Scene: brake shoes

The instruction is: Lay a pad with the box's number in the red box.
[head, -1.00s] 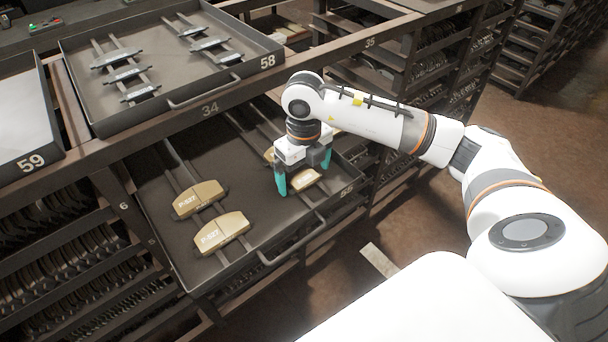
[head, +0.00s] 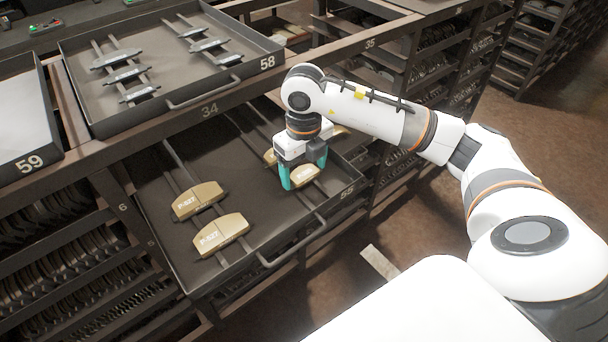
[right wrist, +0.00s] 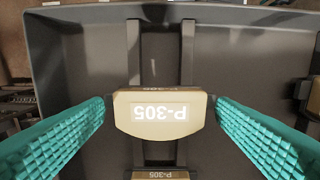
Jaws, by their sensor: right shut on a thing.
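My right gripper (head: 304,172) is low over the right part of the pulled-out tray 55 (head: 262,215). It is shut on a tan pad (head: 306,175), with a teal finger at each end of it. In the right wrist view this pad (right wrist: 160,112) reads P-305, upside down. A second pad (right wrist: 160,175) marked P-305 lies close by at the lower edge of that view. Two more tan pads, an upper one (head: 199,200) and a lower one (head: 221,235), lie on the tray's left rails; their labels look like P-527. No red box shows. My left gripper is out of view.
Tray 58 (head: 262,78) stands above at the back left with several dark pads on rails. Tray 59 (head: 28,160) is at the left edge. The tray's front handle (head: 293,243) sticks out. Shelf racks (head: 440,60) fill the back right.

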